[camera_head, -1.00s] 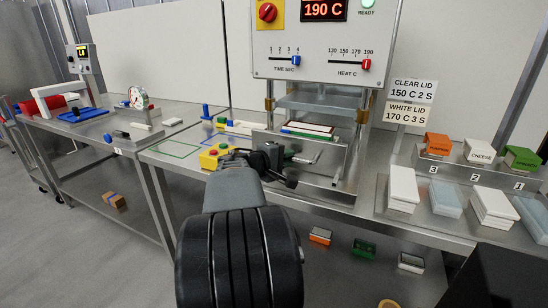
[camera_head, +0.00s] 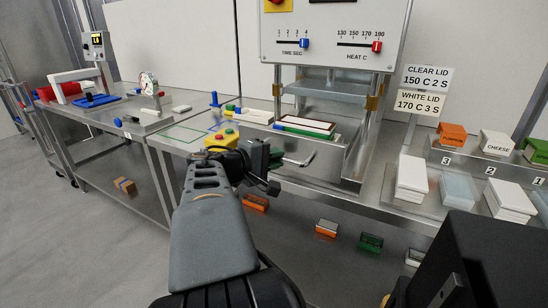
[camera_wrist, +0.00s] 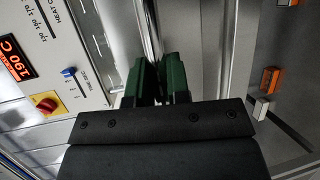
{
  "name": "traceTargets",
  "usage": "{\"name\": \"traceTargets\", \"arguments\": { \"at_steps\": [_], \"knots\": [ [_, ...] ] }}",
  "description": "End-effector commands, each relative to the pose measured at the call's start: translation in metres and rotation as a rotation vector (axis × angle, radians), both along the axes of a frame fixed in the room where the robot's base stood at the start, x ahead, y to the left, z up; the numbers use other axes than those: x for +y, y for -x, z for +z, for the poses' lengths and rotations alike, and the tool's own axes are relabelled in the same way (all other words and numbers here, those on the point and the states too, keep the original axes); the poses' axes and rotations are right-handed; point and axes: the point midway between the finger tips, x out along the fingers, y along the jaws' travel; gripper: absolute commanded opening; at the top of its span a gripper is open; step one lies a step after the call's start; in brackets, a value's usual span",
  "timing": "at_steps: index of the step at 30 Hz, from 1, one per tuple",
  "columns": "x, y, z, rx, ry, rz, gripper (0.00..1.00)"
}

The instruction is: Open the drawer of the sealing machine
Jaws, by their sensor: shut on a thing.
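The sealing machine (camera_head: 335,30) stands at the back of the steel table, with its heat and time sliders on the front panel. Its metal drawer (camera_head: 336,154) is partly out below the press plate (camera_head: 322,91) and carries a tray with a white, dark-rimmed top (camera_head: 306,123). A bar handle (camera_head: 303,162) sits on the drawer front. My gripper (camera_head: 272,166) is at the left part of this handle, shut on it. In the wrist view, the green fingertips (camera_wrist: 158,82) close around a shiny bar; the exact contact is partly hidden by the fingers.
A yellow button box (camera_head: 222,142) stands just left of my gripper. Lid stacks (camera_head: 411,177) and labelled filling boxes (camera_head: 452,136) are at the right. Small boxes (camera_head: 327,228) lie on the lower shelf. Floor is free at the left front.

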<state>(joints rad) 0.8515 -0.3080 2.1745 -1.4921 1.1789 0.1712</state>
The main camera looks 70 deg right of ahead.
Motion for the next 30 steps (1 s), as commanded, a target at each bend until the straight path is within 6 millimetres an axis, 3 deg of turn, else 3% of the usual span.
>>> {"name": "traceTargets", "arguments": {
  "at_steps": [2,3,11,20,30],
  "knots": [
    [0.0,0.0,-0.001,0.0,-0.001,-0.003,0.0],
    [0.0,0.0,-0.001,0.001,-0.001,-0.002,0.18],
    [0.0,0.0,0.0,0.001,0.0,0.0,0.41],
    [0.004,-0.003,0.001,0.0,0.001,0.004,0.41],
    [0.055,-0.032,0.013,0.0,0.001,0.009,0.41]
  ]
}}
